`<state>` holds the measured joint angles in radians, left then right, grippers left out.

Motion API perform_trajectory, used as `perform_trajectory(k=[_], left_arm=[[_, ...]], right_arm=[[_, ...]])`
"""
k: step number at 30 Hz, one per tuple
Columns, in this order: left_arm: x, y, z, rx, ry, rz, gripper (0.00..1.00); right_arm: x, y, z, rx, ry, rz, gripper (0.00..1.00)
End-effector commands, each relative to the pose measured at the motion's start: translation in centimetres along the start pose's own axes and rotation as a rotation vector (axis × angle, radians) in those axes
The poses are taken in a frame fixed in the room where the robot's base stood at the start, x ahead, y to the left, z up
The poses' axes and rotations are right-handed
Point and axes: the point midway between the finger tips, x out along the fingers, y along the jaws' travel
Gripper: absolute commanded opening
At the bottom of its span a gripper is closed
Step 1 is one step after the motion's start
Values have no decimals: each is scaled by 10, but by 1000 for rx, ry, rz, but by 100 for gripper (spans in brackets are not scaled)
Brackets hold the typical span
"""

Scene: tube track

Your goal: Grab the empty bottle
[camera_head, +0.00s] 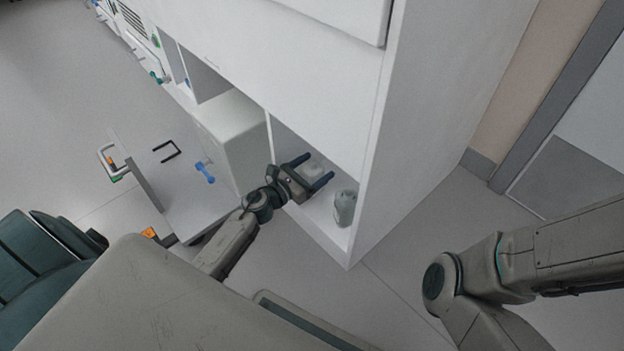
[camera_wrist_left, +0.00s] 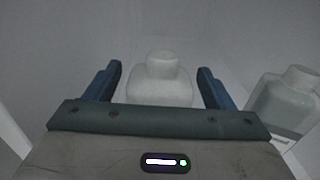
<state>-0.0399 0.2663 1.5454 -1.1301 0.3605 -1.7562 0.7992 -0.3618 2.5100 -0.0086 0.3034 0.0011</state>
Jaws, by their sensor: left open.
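A white, capped bottle (camera_head: 314,170) stands upright inside the white cabinet's open compartment. My left gripper (camera_head: 314,170) is open, with its dark blue fingers on either side of this bottle. In the left wrist view the bottle (camera_wrist_left: 161,82) shows between the two fingers (camera_wrist_left: 160,82), with gaps on both sides; its lower part is hidden behind the gripper body. A second, greyer bottle (camera_head: 345,208) stands nearer the compartment's right wall, and it also shows at the right in the left wrist view (camera_wrist_left: 288,103). My right gripper is out of view.
The white cabinet (camera_head: 430,110) encloses the compartment, with a side wall close right of the second bottle. A cart-like grey panel (camera_head: 185,180) with a blue item and handles stands left of my left arm. Floor (camera_head: 400,290) is clear in front of the cabinet.

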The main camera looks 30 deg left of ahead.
Motion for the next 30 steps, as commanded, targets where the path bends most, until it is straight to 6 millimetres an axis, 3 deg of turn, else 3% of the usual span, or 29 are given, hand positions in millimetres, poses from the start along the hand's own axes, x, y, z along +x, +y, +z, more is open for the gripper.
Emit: perform_trajectory(k=[3, 11, 18, 30], left_arm=[[11, 0, 0, 1, 0, 0, 76], [12, 0, 0, 0, 1, 0, 74], [12, 0, 0, 0, 1, 0, 28], [12, 0, 6, 0, 0, 0, 28]], right_arm=[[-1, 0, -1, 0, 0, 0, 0], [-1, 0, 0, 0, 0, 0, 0], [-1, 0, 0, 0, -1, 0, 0], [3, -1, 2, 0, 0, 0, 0]])
